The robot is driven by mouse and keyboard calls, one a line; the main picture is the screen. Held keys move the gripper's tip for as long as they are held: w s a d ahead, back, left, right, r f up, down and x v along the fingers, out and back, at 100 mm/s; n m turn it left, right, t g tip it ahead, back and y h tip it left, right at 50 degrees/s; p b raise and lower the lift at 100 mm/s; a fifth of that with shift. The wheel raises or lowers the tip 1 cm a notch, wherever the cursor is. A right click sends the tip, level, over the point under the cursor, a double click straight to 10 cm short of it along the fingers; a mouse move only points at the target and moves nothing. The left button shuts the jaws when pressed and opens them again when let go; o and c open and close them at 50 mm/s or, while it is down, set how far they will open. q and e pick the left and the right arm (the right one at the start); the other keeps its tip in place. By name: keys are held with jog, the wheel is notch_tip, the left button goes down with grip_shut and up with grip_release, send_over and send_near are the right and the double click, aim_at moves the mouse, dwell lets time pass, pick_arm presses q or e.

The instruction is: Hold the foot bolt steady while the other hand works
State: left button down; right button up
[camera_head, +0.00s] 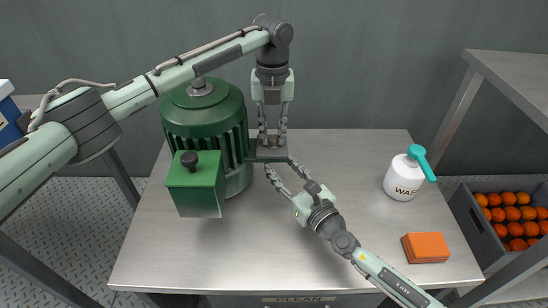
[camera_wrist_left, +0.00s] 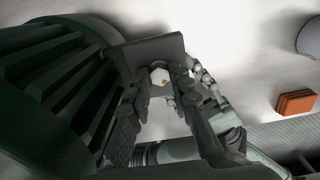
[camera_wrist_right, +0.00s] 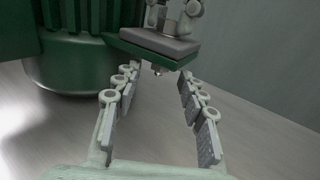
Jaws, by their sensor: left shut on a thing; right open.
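The green extractor (camera_head: 205,120) stands on the table with a dark foot bracket (camera_head: 265,156) sticking out at its right. The foot bolt (camera_wrist_left: 160,76) shows its pale hexagonal head above the bracket in the left wrist view. My left gripper (camera_head: 272,142) points straight down from above and is shut on the bolt head. My right gripper (camera_head: 279,168) is open, reaching in from the front right below the bracket. In the right wrist view the bolt's lower end (camera_wrist_right: 157,70) shows under the bracket, between and beyond the open fingers. The head view hides the bolt.
A green box with a dark knob (camera_head: 195,184) is at the extractor's front. A white tub (camera_head: 402,180) with a teal tool (camera_head: 421,160) and an orange block (camera_head: 426,247) stand on the right. A crate of oranges (camera_head: 487,244) is beyond the table's right edge. The front middle is clear.

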jog(key=shift+x, duration=2.05)
jog(key=shift+c, duration=0.4)
grip_shut()
